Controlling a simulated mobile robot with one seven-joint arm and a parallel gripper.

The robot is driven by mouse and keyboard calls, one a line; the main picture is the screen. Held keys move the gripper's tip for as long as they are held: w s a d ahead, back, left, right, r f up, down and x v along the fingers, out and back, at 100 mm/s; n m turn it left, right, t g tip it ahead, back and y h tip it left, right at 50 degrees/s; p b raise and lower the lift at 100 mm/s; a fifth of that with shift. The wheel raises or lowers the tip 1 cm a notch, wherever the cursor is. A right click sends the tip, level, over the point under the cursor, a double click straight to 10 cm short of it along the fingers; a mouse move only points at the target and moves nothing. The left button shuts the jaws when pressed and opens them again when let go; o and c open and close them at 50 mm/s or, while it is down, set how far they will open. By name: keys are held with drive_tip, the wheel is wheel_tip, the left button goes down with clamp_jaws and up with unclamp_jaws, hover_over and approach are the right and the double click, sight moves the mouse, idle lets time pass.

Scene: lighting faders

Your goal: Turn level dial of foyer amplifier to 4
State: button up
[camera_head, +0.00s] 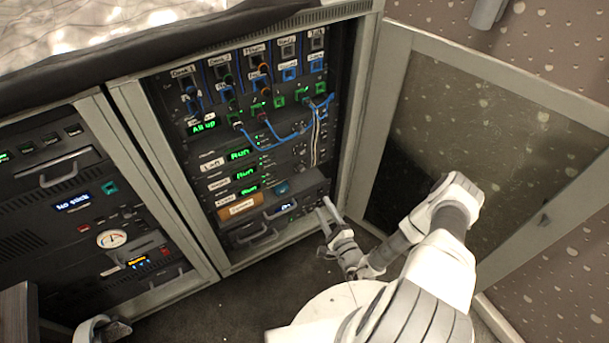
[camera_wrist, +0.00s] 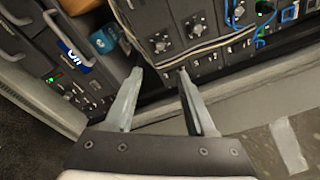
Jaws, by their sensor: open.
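The open rack holds stacked amplifier units (camera_head: 245,175) with green "Run" displays. Their small labels are too blurred for me to tell which one is the foyer amplifier. Small round dials (camera_head: 299,150) sit toward the right side of these units. The wrist view shows similar dials close up, one (camera_wrist: 160,46) just beyond the fingertips and another (camera_wrist: 193,26) further up to the right; their scale marks are unreadable. My gripper (camera_head: 328,212) is open and empty in front of the rack's lower right, apart from the dials. Its spread fingers (camera_wrist: 160,72) show in the wrist view.
Blue cables (camera_head: 270,142) and pale cables (camera_head: 314,140) hang over the panel near the dials. The glass door (camera_head: 425,130) stands open at the right. Below are a small display (camera_head: 288,207) and drawer handles (camera_head: 263,236). A second rack (camera_head: 60,225) stands left.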

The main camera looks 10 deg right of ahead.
sight(303, 170)
drive_tip(key=b+x, duration=0.4)
drive_tip(key=x, duration=1.1)
drive_tip(key=shift+w+b, duration=0.15)
drive_tip(key=shift+b, duration=0.15)
drive_tip(key=shift+c, duration=0.2)
clamp_jaws()
